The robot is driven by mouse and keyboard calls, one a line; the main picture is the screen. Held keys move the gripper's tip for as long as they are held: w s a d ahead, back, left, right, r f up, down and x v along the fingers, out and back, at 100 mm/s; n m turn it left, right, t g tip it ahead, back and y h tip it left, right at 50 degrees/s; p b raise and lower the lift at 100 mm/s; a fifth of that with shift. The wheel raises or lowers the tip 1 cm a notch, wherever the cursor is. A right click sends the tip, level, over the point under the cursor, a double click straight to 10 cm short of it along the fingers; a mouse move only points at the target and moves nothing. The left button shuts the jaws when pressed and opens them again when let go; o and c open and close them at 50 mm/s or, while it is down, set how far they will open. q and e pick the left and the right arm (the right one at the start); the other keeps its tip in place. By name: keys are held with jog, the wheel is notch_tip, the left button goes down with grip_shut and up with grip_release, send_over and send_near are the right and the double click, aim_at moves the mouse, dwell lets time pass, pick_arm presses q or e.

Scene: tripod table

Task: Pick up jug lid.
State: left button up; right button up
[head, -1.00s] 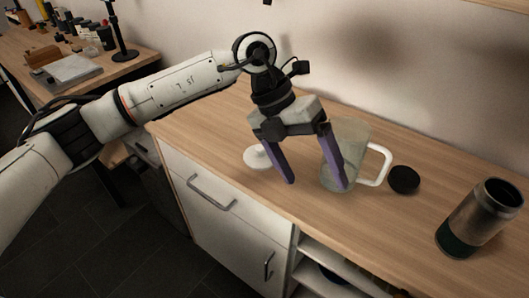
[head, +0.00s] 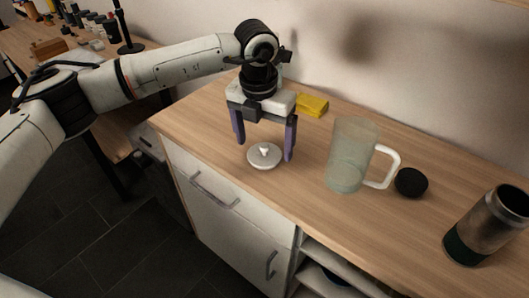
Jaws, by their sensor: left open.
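The jug lid (head: 265,157) is a round white disc with a small raised knob. It lies flat on the wooden counter, left of the jug. My left gripper (head: 264,151) is open and points down, its two purple fingers on either side of the lid's knob. I cannot tell how high the fingertips are above the lid. The jug (head: 350,158) is clear and greenish with a white handle on its right, and it stands upright with its top open. My right gripper is not in view.
A black round lid (head: 411,182) lies right of the jug handle. A metal and dark green canister (head: 485,228) stands at the right. A yellow block (head: 312,105) lies behind my gripper near the wall. The counter's front edge runs close before the jug lid.

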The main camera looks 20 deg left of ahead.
pick_arm(q)
jog(key=shift+w+f, duration=0.15)
jog(key=shift+f, duration=0.8)
jog(key=shift+c, duration=0.4)
jog(key=c, duration=1)
jog(key=shift+c, duration=0.2)
jog(key=shift+r, duration=0.1)
